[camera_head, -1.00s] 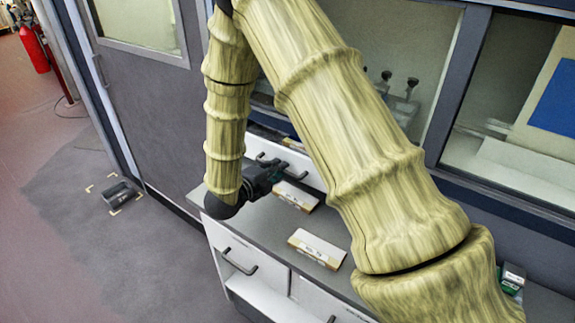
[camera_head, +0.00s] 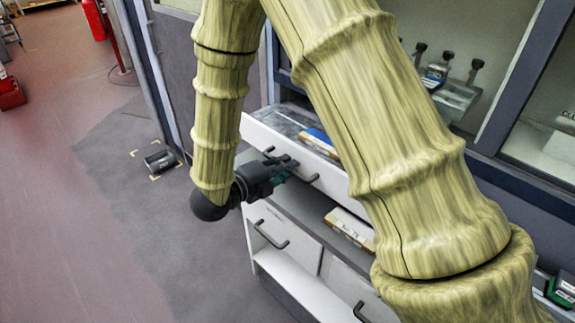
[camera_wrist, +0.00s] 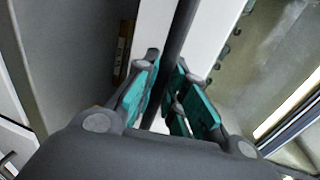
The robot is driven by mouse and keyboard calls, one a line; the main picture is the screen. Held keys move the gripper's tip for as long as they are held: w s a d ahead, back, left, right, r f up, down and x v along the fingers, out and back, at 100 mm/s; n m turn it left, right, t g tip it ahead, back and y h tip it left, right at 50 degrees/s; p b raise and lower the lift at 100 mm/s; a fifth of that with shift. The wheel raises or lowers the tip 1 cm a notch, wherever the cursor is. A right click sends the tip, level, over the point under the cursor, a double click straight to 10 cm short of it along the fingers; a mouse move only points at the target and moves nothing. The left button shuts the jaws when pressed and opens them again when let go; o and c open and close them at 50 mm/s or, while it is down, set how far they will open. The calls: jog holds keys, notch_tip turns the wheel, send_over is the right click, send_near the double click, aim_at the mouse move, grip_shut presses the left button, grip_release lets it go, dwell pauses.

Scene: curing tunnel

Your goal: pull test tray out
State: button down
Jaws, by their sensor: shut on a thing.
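My arm hides the right part of the tray.
The grey bench top (camera_head: 290,201) lies below the tray, with a tan and white box (camera_head: 349,228) on it. White drawers (camera_head: 285,235) with dark handles are underneath. A small dark device (camera_head: 160,161) lies on the floor at left. The floor there is mostly free.

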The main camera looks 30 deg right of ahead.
jog(key=c, duration=1.5)
grip_release()
jog(key=v, duration=1.2)
